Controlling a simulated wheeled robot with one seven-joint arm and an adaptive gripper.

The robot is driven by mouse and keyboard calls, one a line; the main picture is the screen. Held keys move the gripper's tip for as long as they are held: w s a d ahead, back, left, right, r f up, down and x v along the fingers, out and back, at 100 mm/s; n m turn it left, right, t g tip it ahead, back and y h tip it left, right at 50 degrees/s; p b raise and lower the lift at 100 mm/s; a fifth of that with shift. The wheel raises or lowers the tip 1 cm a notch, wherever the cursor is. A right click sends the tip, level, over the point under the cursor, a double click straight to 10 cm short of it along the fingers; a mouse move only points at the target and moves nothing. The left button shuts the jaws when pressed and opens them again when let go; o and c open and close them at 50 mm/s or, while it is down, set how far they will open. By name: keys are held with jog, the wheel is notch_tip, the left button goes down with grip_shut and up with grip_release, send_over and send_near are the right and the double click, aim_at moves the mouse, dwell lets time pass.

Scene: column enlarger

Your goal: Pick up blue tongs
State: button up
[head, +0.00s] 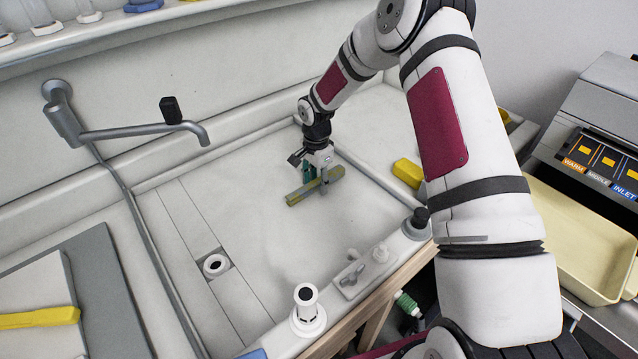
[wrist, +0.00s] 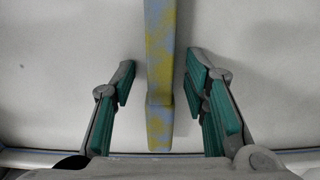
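A long narrow bar, blue-grey with yellow patches, probably the blue tongs (wrist: 160,75), runs between my fingers in the wrist view. In the head view this bar (head: 297,198) looks olive-yellow and lies slantwise in the pale sink basin. My gripper (head: 319,183) points down over it, with one finger on each side. In the wrist view my gripper (wrist: 162,85) is open, with a clear gap between each green finger pad and the bar. Part of the bar is hidden behind the gripper in the head view.
A yellow block (head: 407,172) lies at the basin's right. A tap (head: 150,130) reaches over the left side. A drain (head: 215,265) and a white fitting (head: 307,305) are nearer. A cream tray (head: 575,240) stands at right. The basin floor around the bar is clear.

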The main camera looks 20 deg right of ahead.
grip_shut()
jog(key=shift+r, duration=0.15)
